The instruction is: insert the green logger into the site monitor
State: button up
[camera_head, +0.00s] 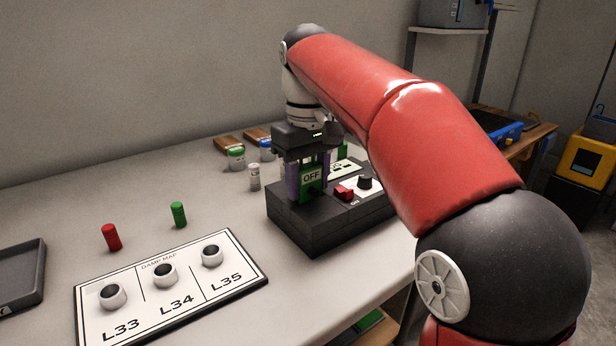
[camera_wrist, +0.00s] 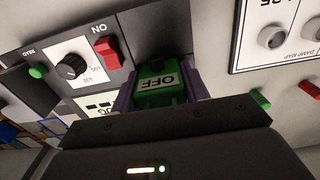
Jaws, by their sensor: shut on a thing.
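The green logger (camera_head: 312,178) is a green block with a pale face marked OFF. It also shows in the wrist view (camera_wrist: 158,88). My gripper (camera_head: 308,180) is shut on it, with purple fingers on both sides. The site monitor (camera_head: 335,225) is a dark box with a red switch, a black knob and a white panel; part of it shows in the wrist view (camera_wrist: 150,30). The logger is upright at the left part of the monitor's top. Its lower end is at or just above the box; I cannot tell whether it is seated in a slot.
A white DAMP MAP board (camera_head: 150,308) with three ringed sockets lies in front left. A red cylinder (camera_head: 111,237) and a green cylinder (camera_head: 178,214) stand behind it. Small jars (camera_head: 236,158) stand behind the monitor. A dark tray (camera_head: 38,290) is at the left edge.

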jog(key=o, duration=1.1)
notch_tip(320, 180, up, 8)
jog(key=shift+f+p, duration=0.1)
jog(key=shift+p, duration=1)
